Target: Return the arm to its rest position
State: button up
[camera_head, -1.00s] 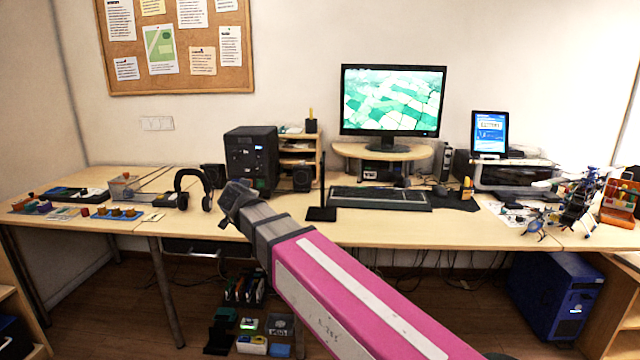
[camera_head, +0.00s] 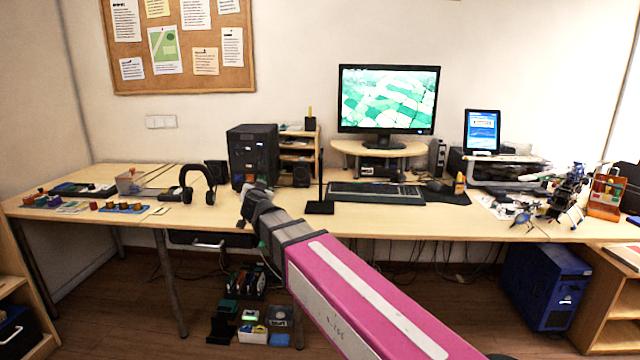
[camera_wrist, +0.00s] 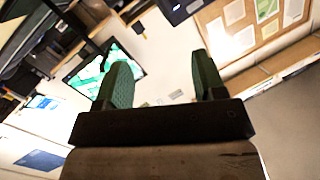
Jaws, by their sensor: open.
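My arm, pink and grey, reaches up from the bottom right of the head view, with my gripper (camera_head: 250,207) at its far end, in front of the desk's front edge. In the wrist view my gripper (camera_wrist: 160,85) shows two green fingers spread wide apart with nothing between them. Past the fingers the wrist view shows the white wall, the monitor (camera_wrist: 105,70) and the cork board (camera_wrist: 265,30), all tilted. The fingertips are too small to make out in the head view.
The long desk (camera_head: 400,224) holds a monitor (camera_head: 388,100), keyboard (camera_head: 375,192), headphones (camera_head: 198,182), a black tower (camera_head: 253,155) and a robot model (camera_head: 565,195). A blue computer case (camera_head: 547,285) stands under the desk. Small boxes (camera_head: 252,333) lie on the floor below my gripper.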

jog(key=s+d+f+n+g+y, duration=0.1)
jog(key=d+f+n+g+y, duration=0.2)
jog(key=d+f, duration=0.7)
jog(key=s+d+f+n+g+y, duration=0.15)
jog(key=d+f+n+g, duration=0.3)
jog(key=d+f, duration=0.55)
jog(key=s+d+f+m+g+h, duration=0.2)
jog(key=s+d+f+g+h, duration=0.1)
jog(key=s+d+f, duration=0.4)
jog(key=s+d+f+m+g+h, duration=0.3)
jog(key=s+d+f+g, duration=0.3)
jog(key=d+f, duration=0.3)
jog(key=s+d+h, duration=0.1)
jog(key=d, duration=0.2)
jog(key=shift+s+d, duration=0.2)
jog(key=shift+s, duration=0.15)
jog(key=shift+h, duration=0.25)
